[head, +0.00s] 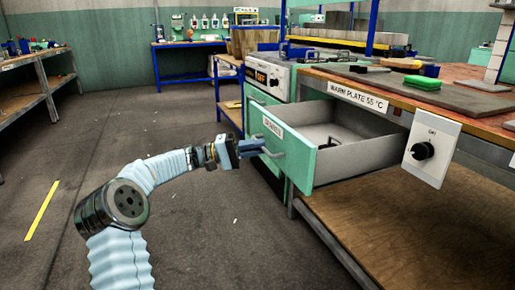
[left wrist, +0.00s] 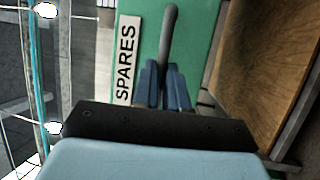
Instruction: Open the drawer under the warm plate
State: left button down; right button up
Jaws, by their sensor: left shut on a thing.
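The drawer (head: 310,172) under the plate labelled "WARM PLATE 55 °C" (head: 357,97) is pulled well out, and its grey inside shows with a dark item in it. Its green front has a label reading "SPARES", clear in the left wrist view (left wrist: 126,60). My left gripper (head: 258,146) is at the drawer front, shut on the grey bar handle (head: 272,152). In the left wrist view the blue fingers (left wrist: 164,88) close around the handle (left wrist: 168,35). My right gripper is not in view.
A panel with a black knob (head: 424,150) is at the right of the bench front. A wooden lower shelf (head: 400,228) lies below the drawer. A green block (head: 422,82) is on the bench top.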

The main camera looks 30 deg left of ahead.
pick_arm(q)
jog(key=shift+f, duration=0.1)
jog(key=c, duration=1.2)
grip_release()
jog(key=shift+o, duration=0.2)
jog(key=p+v, duration=0.2)
jog(key=v, duration=1.1)
jog(key=shift+s+a+f, duration=0.2)
jog(key=shift+a, duration=0.15)
